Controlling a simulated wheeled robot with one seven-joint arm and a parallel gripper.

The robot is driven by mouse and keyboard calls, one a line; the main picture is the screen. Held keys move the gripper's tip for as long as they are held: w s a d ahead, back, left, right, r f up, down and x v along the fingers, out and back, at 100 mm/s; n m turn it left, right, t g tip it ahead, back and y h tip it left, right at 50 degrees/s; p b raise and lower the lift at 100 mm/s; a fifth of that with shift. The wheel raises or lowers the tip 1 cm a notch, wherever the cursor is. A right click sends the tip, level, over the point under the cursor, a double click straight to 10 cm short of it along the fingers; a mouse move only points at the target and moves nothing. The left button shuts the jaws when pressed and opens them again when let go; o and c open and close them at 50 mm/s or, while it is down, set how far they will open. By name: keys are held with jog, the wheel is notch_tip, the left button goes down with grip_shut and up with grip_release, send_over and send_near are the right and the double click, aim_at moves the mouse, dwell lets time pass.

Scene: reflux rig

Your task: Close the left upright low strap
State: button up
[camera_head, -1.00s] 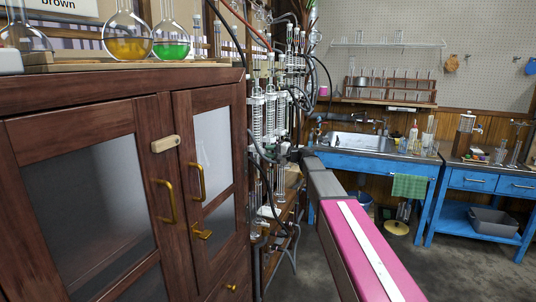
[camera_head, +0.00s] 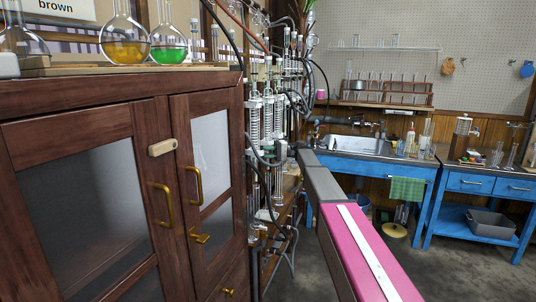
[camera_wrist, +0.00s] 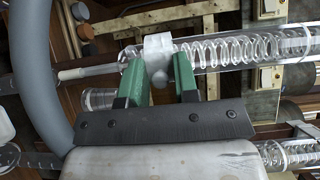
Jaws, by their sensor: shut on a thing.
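In the wrist view, my gripper (camera_wrist: 160,72) has two green fingers, one on each side of a small whitish strap piece (camera_wrist: 158,46) with a rounded knob. It is shut on this piece. The strap sits around a clear glass condenser (camera_wrist: 240,48) with a coiled inner tube, which lies across the picture. Whether the strap is fully closed cannot be told. In the head view, the upright glass condensers (camera_head: 267,118) stand behind the cabinet's right edge. My arm reaches towards them, and the gripper and strap cannot be made out there.
A thick grey hose (camera_wrist: 40,70) curves close by on the left of the wrist view. A wooden cabinet (camera_head: 150,180) fills the left of the head view, with flasks (camera_head: 168,46) on top. A blue sink bench (camera_head: 345,165) stands behind. Open floor lies at right.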

dwell(0.4)
jog(key=o, duration=0.6)
jog(key=shift+o, duration=0.2)
jog(key=shift+w, duration=0.1)
jog(key=v, duration=1)
jog(key=shift+d, duration=0.3)
jog(key=shift+w, duration=0.1)
